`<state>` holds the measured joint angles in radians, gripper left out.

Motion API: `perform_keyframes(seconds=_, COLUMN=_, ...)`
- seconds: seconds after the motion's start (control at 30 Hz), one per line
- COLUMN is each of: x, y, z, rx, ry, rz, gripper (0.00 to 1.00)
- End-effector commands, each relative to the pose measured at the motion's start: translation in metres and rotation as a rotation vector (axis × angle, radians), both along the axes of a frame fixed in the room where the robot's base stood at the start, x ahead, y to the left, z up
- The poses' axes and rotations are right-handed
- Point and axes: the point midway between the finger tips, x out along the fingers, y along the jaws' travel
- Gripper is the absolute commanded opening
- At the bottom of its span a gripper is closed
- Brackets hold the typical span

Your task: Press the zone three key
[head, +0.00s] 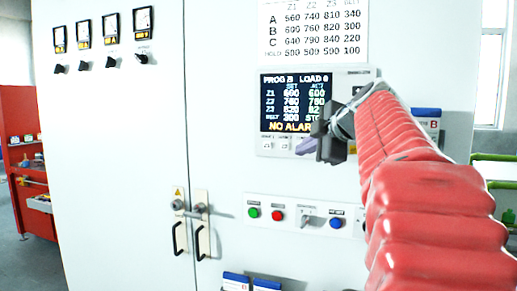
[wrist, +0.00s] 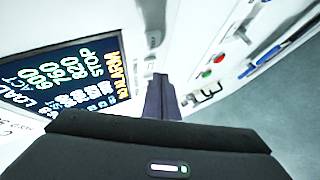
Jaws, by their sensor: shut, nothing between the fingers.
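The control panel (head: 350,78) on the white cabinet has a dark display (head: 293,100) listing Z1, Z2, Z3 and belt values, with "NO ALARM" in yellow. Below the display is a row of small keys; two pale ones (head: 275,145) show at the left, and their labels are too small to read. My gripper (head: 303,148) is shut and empty, its purple fingertips over the key row right of these two. I cannot tell whether they touch. The zone three key is not identifiable and may be hidden. In the wrist view the fingers (wrist: 159,92) are beside the display (wrist: 68,75).
A lower strip holds a green button (head: 253,212), a red button (head: 277,215), a switch (head: 307,218) and a blue button (head: 336,223). Door handles (head: 190,236) stick out at the left. A setpoint chart (head: 312,30) hangs above. My red-sleeved arm covers the right.

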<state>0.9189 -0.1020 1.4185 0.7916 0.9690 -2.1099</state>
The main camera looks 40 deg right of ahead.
Motion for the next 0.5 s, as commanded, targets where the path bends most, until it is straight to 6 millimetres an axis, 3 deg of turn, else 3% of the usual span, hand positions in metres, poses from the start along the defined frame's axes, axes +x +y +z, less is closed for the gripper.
perform_keyframes(seconds=0.5, x=0.0052, y=-0.0064, z=0.0009, rx=0.000, ry=0.000, rz=-0.001, gripper=0.00)
